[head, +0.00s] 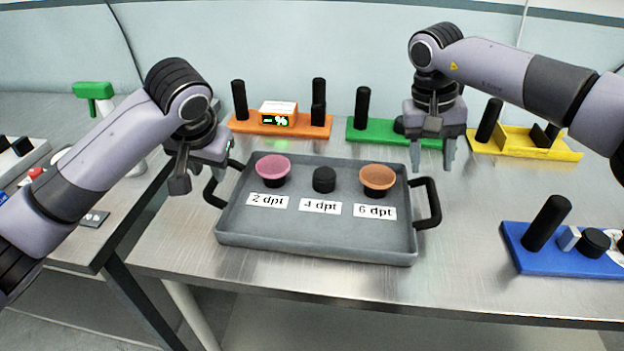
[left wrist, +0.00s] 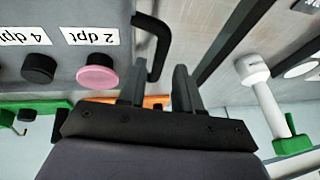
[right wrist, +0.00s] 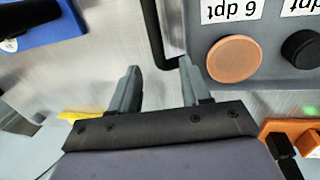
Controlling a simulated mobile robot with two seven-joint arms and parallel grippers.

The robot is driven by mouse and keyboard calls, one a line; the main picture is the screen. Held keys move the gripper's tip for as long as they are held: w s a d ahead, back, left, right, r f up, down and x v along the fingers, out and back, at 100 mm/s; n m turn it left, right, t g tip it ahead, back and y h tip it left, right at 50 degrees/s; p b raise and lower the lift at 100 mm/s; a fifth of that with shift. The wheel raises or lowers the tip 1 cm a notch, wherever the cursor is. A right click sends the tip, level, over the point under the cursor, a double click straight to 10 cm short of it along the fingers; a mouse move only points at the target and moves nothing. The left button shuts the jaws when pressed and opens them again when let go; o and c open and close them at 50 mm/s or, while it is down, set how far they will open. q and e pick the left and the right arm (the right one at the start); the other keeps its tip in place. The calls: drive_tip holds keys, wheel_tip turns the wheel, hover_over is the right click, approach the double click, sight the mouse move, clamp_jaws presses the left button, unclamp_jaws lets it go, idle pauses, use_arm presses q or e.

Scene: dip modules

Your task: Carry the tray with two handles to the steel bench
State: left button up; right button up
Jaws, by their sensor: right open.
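The grey tray (head: 310,240) lies on a steel bench and has a black left handle (head: 211,190) and a black right handle (head: 432,203). It holds a pink-topped cup (head: 273,167), a black cylinder (head: 324,180) and an orange-topped cup (head: 378,178) behind labels "2 dpt", "4 dpt" and "6 dpt". My left gripper (head: 202,178) is open and empty above the left handle, which also shows near its fingers in the left wrist view (left wrist: 160,45). My right gripper (head: 432,165) is open and empty, above and behind the right handle, seen in the right wrist view (right wrist: 152,35).
Behind the tray stand an orange module (head: 300,129), a green module (head: 378,134) and a yellow module (head: 540,150). A blue module (head: 560,262) stands at right. Another bench (head: 75,225) at left holds a green-topped spray bottle (head: 95,92); a gap separates the benches.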

sight(213, 179)
use_arm(q)
drive_tip(key=shift+r, duration=0.15)
use_arm(e)
drive_tip(key=shift+w+d+r, duration=0.1)
drive_tip(key=shift+r, duration=0.05)
use_arm(q)
drive_tip(key=shift+x, duration=3.6)
use_arm(e)
drive_tip(key=shift+d+f, duration=0.2)
drive_tip(key=shift+f, duration=1)
drive_tip(key=shift+d+f, duration=0.25)
drive_tip(key=shift+f, duration=0.9)
drive_tip(key=shift+d+f, duration=0.2)
drive_tip(key=shift+f, duration=1)
use_arm(q)
drive_tip(key=c, duration=0.4)
use_arm(e)
drive_tip(key=c, duration=0.4)
use_arm(q)
clamp_jaws()
use_arm(e)
clamp_jaws()
